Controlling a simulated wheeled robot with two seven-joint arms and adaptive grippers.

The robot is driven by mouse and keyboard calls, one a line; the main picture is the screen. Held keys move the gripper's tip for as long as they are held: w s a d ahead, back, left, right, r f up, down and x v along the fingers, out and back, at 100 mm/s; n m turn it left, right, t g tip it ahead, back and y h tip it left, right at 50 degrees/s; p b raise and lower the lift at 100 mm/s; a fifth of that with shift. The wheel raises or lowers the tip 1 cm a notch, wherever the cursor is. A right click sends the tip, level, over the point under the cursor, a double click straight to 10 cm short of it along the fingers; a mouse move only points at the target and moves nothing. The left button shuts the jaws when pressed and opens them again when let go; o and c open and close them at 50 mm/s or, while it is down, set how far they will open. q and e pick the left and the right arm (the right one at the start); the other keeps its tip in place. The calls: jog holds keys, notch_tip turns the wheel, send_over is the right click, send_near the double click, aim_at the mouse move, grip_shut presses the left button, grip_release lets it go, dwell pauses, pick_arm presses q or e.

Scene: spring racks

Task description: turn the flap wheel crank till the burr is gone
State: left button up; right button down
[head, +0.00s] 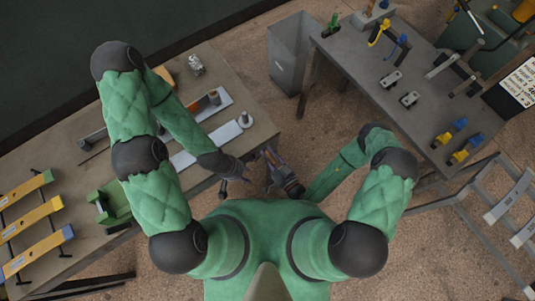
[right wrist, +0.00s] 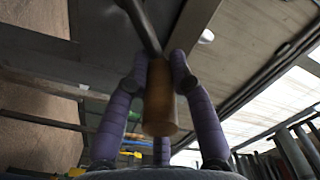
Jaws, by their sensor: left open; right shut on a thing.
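A brown, wooden-looking crank handle (right wrist: 160,98) on a dark metal rod (right wrist: 140,27) fills the middle of the right wrist view. My right gripper (right wrist: 158,62) has its purple fingers closed around this handle. In the head view my right gripper (head: 270,158) is at the front edge of the left workbench, and the handle is too small to make out there. My left gripper (head: 240,182) is open and empty just left of and below it, apart from the handle. I cannot make out the flap wheel or a burr in either view.
The left workbench (head: 255,112) bears pale plates with small cylinders (head: 214,97) and a green block (head: 112,205). Coloured bars (head: 30,225) lie at far left. A grey bin (head: 290,55) stands behind. A second bench (head: 430,125) with tools is at right. Floor between benches is clear.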

aim_at(275, 163)
jog(key=shift+r, duration=0.1)
dwell(0.4)
jog(key=c, duration=1.1)
grip_release()
jog(key=shift+v, duration=5.95)
